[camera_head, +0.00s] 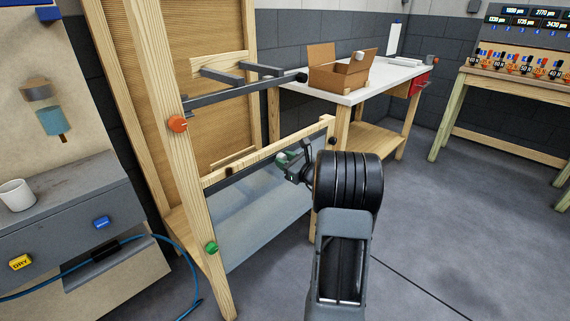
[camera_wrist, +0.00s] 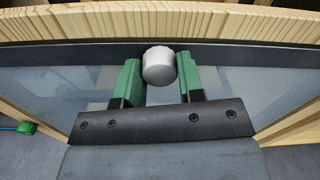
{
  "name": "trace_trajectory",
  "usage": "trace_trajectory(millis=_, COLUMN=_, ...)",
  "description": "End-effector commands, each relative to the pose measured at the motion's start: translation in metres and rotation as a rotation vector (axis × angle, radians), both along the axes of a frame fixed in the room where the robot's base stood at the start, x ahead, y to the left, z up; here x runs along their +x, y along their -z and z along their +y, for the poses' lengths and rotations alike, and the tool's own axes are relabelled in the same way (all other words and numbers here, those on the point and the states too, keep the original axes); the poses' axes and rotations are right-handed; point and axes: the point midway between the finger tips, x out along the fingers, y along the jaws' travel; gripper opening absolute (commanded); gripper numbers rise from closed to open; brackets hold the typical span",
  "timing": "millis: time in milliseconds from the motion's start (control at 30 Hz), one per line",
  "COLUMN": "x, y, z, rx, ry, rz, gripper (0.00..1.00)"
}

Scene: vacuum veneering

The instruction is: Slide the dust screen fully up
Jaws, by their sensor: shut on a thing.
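The dust screen (camera_head: 262,220) is a translucent grey panel in the lower part of a wooden frame, with a dark strip along its top edge below a wooden rail (camera_head: 270,148). In the wrist view the panel (camera_wrist: 50,98) lies behind my fingers. A round silver knob (camera_wrist: 158,66) at its top edge sits between the green finger pads. My gripper (camera_head: 288,163) is shut on this knob; in the wrist view my gripper (camera_wrist: 158,82) spans it from both sides. My arm hides part of the screen's right side.
The frame's left post carries an orange knob (camera_head: 177,124) and a green knob (camera_head: 211,248). A dark bar (camera_head: 235,95) juts out above the rail. A white table (camera_head: 345,92) with a cardboard box (camera_head: 338,72) stands behind. A grey bench (camera_head: 60,205) stands left. Floor at right is clear.

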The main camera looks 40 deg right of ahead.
Motion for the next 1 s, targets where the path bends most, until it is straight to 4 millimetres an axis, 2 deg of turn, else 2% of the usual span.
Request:
trace_trajectory(millis=133, x=0.000, y=0.000, z=0.000, rx=-0.002, ry=-0.002, rz=-0.005, gripper=0.00)
trace_trajectory(millis=167, x=0.000, y=0.000, z=0.000, rx=-0.002, ry=-0.002, rz=-0.005, gripper=0.36)
trace_trajectory(millis=400, x=0.000, y=0.001, z=0.000, rx=-0.001, ry=-0.002, rz=-0.004, gripper=0.59)
trace_trajectory(millis=767, x=-0.006, y=0.000, z=-0.002, rx=-0.001, ry=0.000, rz=-0.002, gripper=0.61)
trace_trajectory(millis=867, x=-0.019, y=0.000, z=-0.004, rx=0.000, ry=0.002, rz=-0.001, gripper=0.61)
trace_trajectory(millis=1000, x=-0.047, y=-0.001, z=-0.009, rx=-0.001, ry=0.003, rz=-0.003, gripper=0.61)
